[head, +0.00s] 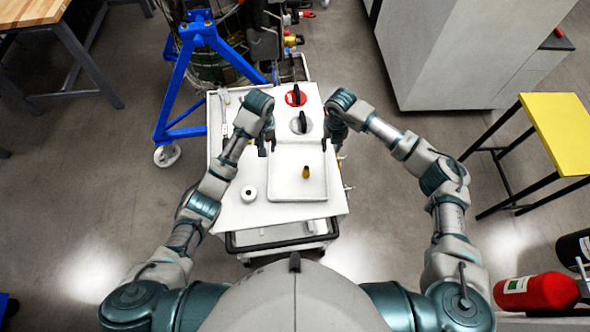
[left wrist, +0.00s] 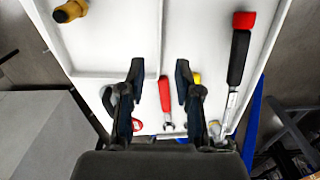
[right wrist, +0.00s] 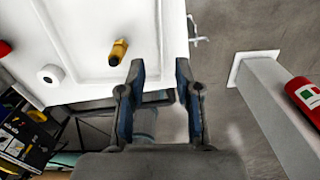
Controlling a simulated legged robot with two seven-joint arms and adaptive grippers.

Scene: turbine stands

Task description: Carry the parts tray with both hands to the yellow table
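The yellow table (head: 562,130) stands apart at the right of the head view. My left gripper (head: 266,145) is at the tray's far left corner, open; in the left wrist view its fingers (left wrist: 158,68) are apart with nothing clasped. My right gripper (head: 333,142) is by the tray's far right side; in the right wrist view its fingers (right wrist: 160,65) are apart and empty. Contact with the tray cannot be told.
The cart top (head: 232,212) also bears a white roll (head: 249,194), a red round piece (head: 296,96) and hand tools. A blue stand (head: 180,75) is behind left, a grey cabinet (head: 440,50) behind right. A fire extinguisher (head: 538,292) is front right. Floor (head: 400,190) between cart and yellow table is open.

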